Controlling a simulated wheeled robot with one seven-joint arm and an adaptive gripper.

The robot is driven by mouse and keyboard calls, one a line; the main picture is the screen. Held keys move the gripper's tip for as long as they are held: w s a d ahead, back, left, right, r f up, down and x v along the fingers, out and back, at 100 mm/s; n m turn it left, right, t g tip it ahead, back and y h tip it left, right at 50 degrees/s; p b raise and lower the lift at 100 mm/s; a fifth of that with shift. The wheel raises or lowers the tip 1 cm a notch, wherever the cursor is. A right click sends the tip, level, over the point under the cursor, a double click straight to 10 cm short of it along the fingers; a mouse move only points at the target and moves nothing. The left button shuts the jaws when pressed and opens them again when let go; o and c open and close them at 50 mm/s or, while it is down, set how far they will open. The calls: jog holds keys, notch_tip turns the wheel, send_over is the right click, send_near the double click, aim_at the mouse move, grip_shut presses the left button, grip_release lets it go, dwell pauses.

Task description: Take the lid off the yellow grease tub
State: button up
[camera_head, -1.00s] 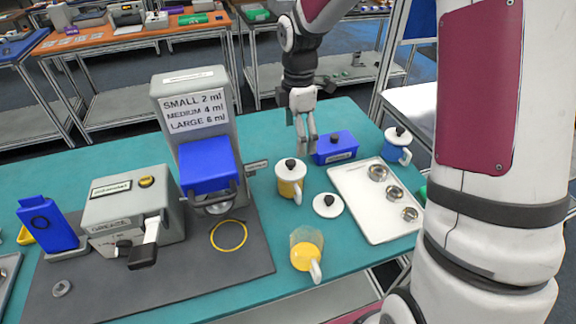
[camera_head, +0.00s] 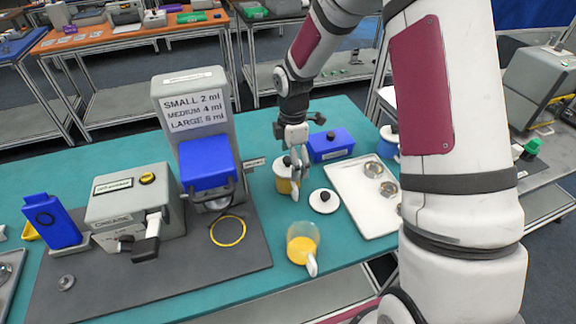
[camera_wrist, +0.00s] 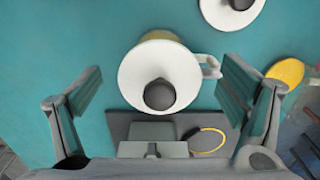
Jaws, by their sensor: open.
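The yellow grease tub (camera_head: 281,184) stands on the teal table with its white lid (camera_head: 280,167) and black knob on; my gripper partly covers it in the head view. In the wrist view the lid (camera_wrist: 140,80) and knob (camera_wrist: 160,94) lie between my fingers, with the tub's white handle (camera_wrist: 209,66) to the right. My gripper (camera_head: 297,170) is open over the tub, its fingers on either side of the lid, seemingly apart from it.
A loose white lid (camera_head: 323,209) lies right of the tub. An open cup with yellow contents (camera_head: 302,248) stands in front. A blue box (camera_head: 330,145) is behind, a white tray (camera_head: 350,190) with metal cups at right, and the grey dispenser (camera_head: 185,115) at left.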

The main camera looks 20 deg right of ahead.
jog(key=c, duration=1)
jog(key=shift+c, duration=0.2)
jog(key=shift+r, duration=0.15)
